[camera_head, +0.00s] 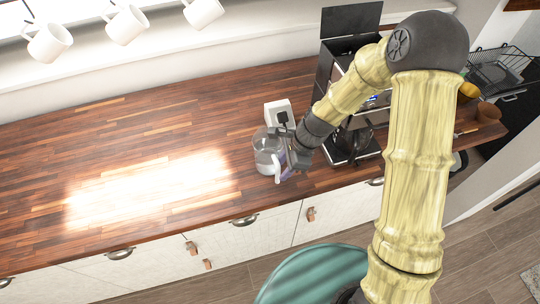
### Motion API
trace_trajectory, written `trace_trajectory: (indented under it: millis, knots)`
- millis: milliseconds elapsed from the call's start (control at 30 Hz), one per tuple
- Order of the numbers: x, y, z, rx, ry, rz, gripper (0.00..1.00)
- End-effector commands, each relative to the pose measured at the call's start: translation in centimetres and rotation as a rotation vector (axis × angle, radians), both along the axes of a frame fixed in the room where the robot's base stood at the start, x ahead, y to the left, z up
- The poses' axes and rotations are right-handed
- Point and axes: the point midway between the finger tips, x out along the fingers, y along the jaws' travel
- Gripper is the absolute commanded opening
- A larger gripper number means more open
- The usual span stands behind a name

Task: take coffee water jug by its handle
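A clear glass jug (266,147) stands upright on the wooden counter, near its front edge. What looks like its pale handle (277,168) is at its right front side. My gripper (287,159) is right beside the jug, on its right, at the handle. The fingers are small and partly hidden by my wrist, and I cannot tell whether they touch or close on the handle.
A black and silver coffee machine (338,56) stands to the right, partly behind my arm. A white socket with a plug (279,112) is behind the jug. White cups (126,24) hang at the upper left. The counter's left part (130,140) is clear.

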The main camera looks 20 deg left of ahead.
Motion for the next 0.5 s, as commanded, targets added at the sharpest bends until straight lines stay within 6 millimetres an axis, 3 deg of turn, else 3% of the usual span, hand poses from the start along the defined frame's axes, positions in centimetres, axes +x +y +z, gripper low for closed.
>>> trace_trajectory:
  millis: [233, 500]
  knots:
    - [-0.5, 1.1, -2.3, 0.000, 0.002, 0.001, 0.40]
    - [-0.5, 1.2, -2.7, 0.000, -0.001, 0.001, 0.40]
